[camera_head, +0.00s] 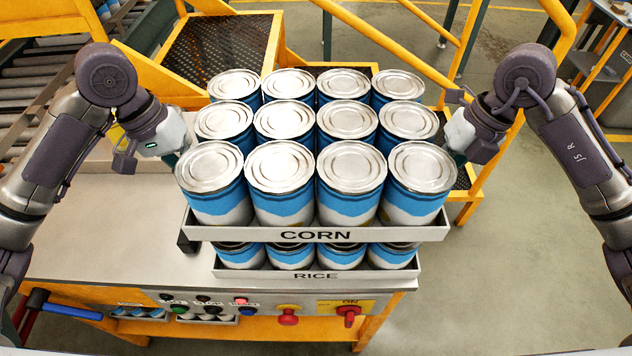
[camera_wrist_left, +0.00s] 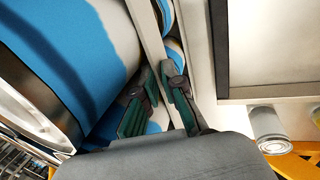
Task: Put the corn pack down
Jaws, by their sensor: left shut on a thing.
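The corn pack is a grey tray (camera_head: 405,234) labelled CORN, filled with rows of blue and white cans with silver lids. It is level above the rice pack (camera_head: 250,274), a similar tray labelled RICE on the table. I cannot tell whether the corn tray touches the rice cans. My left gripper (camera_wrist_left: 161,86) is shut on the corn tray's left wall, one finger on each side in the left wrist view. In the head view it is at the pack's left side (camera_head: 181,152). My right gripper (camera_head: 457,152) is at the pack's right side; its fingertips are hidden by the cans.
The grey table (camera_head: 110,230) is clear left of the packs. Its front panel has buttons and red knobs (camera_head: 348,313). A yellow-edged step platform (camera_head: 222,50) and railings stand behind. A roller conveyor (camera_head: 30,75) is at the far left. Open floor lies right.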

